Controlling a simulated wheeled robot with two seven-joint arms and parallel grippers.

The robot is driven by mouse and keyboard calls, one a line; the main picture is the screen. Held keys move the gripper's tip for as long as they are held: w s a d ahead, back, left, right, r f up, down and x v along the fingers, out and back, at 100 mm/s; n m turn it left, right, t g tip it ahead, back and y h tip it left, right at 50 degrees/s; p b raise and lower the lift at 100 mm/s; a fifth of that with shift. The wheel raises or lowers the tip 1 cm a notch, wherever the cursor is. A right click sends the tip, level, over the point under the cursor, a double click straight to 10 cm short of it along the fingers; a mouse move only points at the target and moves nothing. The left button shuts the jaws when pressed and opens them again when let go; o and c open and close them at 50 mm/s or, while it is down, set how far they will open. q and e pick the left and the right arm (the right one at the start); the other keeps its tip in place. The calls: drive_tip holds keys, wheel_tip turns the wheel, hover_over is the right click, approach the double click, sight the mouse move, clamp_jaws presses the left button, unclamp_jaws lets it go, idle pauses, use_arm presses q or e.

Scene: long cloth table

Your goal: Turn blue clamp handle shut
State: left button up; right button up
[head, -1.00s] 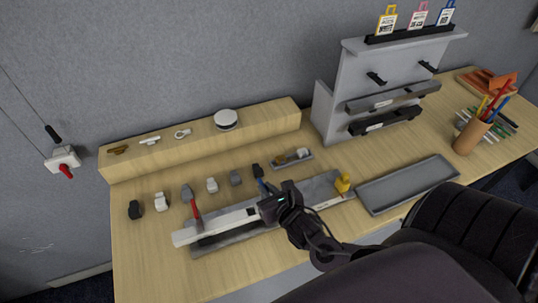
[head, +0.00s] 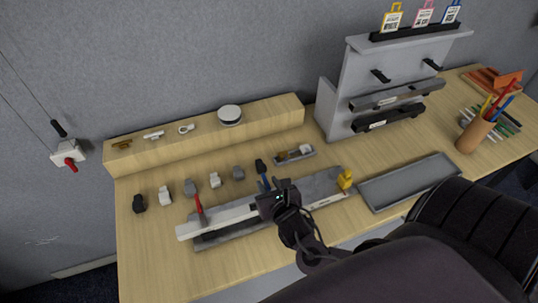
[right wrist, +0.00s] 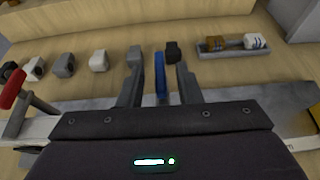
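The blue clamp handle (head: 266,184) stands up from the long grey-and-white fixture (head: 225,217) on the table. In the right wrist view the blue handle (right wrist: 160,76) is upright between the two fingers of my right gripper (right wrist: 160,84). The fingers are apart, with a gap visible on each side of the handle. In the head view my right gripper (head: 270,190) is at the handle and partly covers its base and the fixture. A red handle (head: 199,204) stands at the fixture's left part. My left gripper is not in view.
Several small grey, white and black blocks (head: 189,186) stand in a row behind the fixture. A small tray (head: 309,156) lies behind it. A yellow piece (head: 345,179) sits at its right end, beside an empty grey tray (head: 410,182).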

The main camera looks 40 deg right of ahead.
drive_tip(key=b+v, duration=0.1)
drive_tip(key=v, duration=0.6)
drive_tip(key=shift+s, duration=0.35)
drive_tip(key=shift+a+r, duration=0.15)
idle(0.3)
